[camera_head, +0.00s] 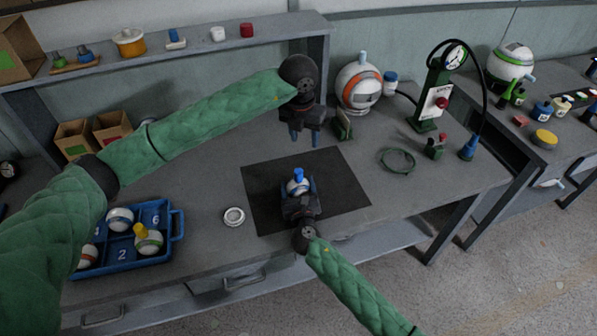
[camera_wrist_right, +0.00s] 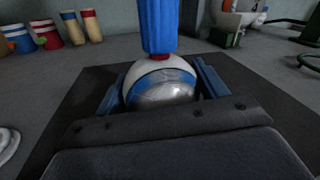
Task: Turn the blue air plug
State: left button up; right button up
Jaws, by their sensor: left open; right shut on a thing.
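The blue air plug (camera_head: 298,174) stands upright on top of a white ball with a blue band (camera_head: 297,187), above the black mat (camera_head: 262,213). In the right wrist view the plug (camera_wrist_right: 159,25) rises from a small red collar on the ball (camera_wrist_right: 160,85). My right gripper (camera_head: 298,188) has its blue fingers on both sides of the ball and is shut on it. My left gripper (camera_head: 306,138) is open and empty, pointing down beyond the mat's back edge, above and behind the plug. The ball's underside is hidden by my right gripper.
A blue numbered tray (camera_head: 178,225) with several balls is at the left. A white ring (camera_head: 234,216) lies left of the mat. An orange-banded ball machine (camera_head: 359,84), a green gauge stand (camera_head: 433,98) and a green hose loop (camera_head: 397,161) stand at the right.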

aim_at(298, 170)
pick_arm(q)
jog(key=n, duration=0.4)
jog(key=a+f+n, duration=0.1)
jog(key=n, duration=0.2)
jog(key=s+n+g+y, duration=0.1)
jog(key=n, duration=0.3)
jog(key=shift+a+f+n, duration=0.3)
notch_tip(298, 170, down, 12)
jog(key=shift+r, duration=0.1)
jog(key=shift+c, duration=0.3)
jog(key=c, duration=0.9)
